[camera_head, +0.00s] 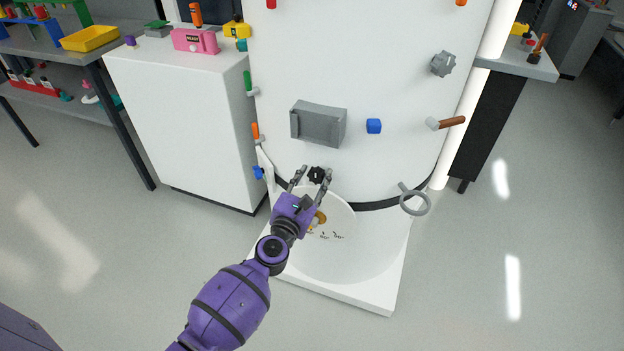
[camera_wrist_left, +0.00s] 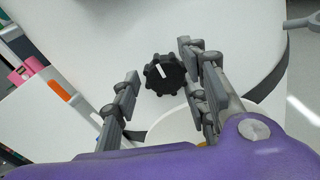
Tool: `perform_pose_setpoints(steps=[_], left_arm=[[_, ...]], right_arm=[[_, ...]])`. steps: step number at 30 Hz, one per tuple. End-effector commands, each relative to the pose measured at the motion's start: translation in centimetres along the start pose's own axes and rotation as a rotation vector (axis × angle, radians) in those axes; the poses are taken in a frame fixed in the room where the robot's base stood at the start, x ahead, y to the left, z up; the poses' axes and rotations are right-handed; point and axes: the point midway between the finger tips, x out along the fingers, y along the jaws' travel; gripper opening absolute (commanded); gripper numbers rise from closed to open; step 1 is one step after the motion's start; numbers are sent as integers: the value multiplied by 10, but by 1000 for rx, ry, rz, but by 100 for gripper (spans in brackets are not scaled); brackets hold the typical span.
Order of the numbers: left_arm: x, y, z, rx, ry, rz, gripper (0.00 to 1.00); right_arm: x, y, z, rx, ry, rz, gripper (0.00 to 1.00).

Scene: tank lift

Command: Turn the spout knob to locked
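The spout knob (camera_head: 316,174) is a small black scalloped knob low on the front of the white tank (camera_head: 385,75). In the left wrist view the knob (camera_wrist_left: 165,74) shows a white pointer mark on its face. My left gripper (camera_head: 311,172) is open in front of the tank, its fingers to either side of the knob. In the left wrist view the left gripper (camera_wrist_left: 158,90) has the knob between and just beyond its fingers, with gaps visible. A gold spout part (camera_head: 319,217) is partly hidden behind my left gripper. My right gripper is not in view.
A white basin (camera_head: 375,240) lies below the knob. A white cabinet (camera_head: 185,120) stands left; floor right is clear.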

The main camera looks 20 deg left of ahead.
Motion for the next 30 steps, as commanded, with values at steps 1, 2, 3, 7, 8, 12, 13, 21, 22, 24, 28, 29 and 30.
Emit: perform_pose_setpoints(steps=[1,2,3,7,8,12,13,21,22,24,28,29,30], left_arm=[[0,0,0,0,0,0,30],[0,0,0,1,0,0,26],[0,0,0,1,0,0,21],[0,1,0,1,0,2,5],[0,1,0,1,0,2,5],[0,2,0,10,0,4,5],[0,2,0,15,0,5,5],[0,4,2,128,0,7,5],[0,4,2,150,0,8,5],[0,5,3,203,0,9,5],[0,5,4,320,0,11,5],[0,5,5,349,0,11,5],[1,6,5,387,0,12,5]], right_arm=[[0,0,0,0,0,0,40],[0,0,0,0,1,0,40],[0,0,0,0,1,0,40],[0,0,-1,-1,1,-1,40],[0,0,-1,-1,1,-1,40],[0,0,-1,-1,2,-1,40],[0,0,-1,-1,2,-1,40],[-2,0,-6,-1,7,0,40],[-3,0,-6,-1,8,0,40],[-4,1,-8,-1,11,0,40],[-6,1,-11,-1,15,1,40],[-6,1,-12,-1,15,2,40],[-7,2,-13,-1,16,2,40]])
